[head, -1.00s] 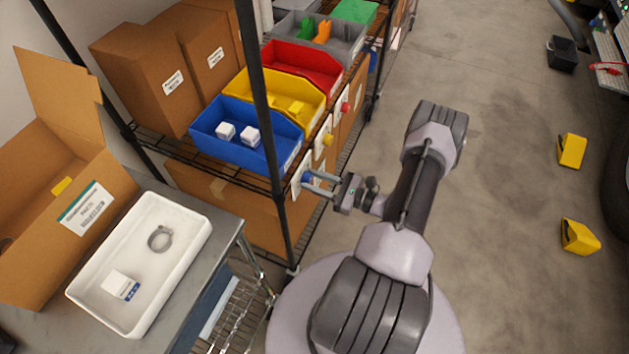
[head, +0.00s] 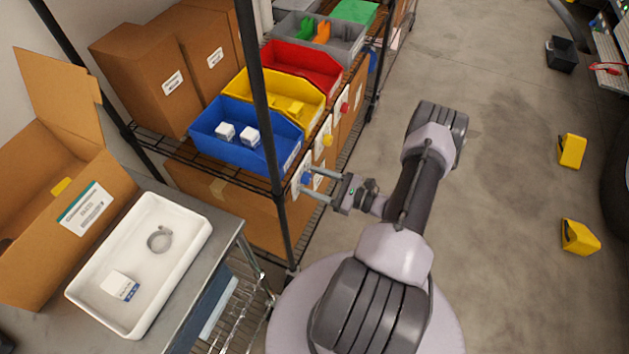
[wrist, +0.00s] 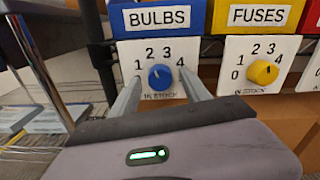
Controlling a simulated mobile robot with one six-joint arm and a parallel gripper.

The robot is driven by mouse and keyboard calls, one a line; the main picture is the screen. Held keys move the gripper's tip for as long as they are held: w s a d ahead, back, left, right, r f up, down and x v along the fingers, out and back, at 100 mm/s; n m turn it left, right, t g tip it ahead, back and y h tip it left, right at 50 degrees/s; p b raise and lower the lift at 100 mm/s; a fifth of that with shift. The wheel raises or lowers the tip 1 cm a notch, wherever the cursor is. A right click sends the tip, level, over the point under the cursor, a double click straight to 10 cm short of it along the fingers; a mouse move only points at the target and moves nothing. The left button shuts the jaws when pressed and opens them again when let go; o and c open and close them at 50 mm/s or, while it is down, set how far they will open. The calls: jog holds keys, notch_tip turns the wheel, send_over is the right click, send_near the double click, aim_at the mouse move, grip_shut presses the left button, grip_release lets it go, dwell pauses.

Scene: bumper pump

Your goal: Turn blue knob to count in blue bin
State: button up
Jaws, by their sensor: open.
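The blue bin (head: 238,153) labelled BULBS sits on the wire shelf with two white boxes (head: 237,133) visible in it. Below its label (wrist: 157,18) in the wrist view is a white dial plate (wrist: 148,51) with the blue knob (wrist: 161,78) in its middle. The numbers 1 to 4 show; the left finger covers the plate's lower left, and no 0 is visible. The knob's exact pointing is too small to read surely. My gripper (head: 312,181) is open, with one finger on each side of the blue knob and gaps between them and it.
A yellow bin (head: 265,99) with its yellow knob (wrist: 263,73) and a red bin (head: 300,67) stand alongside. A black shelf post (head: 268,130) rises close by. A white tray (head: 202,233) holds a small box and a ring clamp.

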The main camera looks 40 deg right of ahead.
jog(key=p+v, duration=0.2)
jog(key=v, duration=1.5)
jog(key=shift+s+p, duration=0.2)
jog(key=shift+p, duration=0.2)
jog(key=shift+d, duration=0.15)
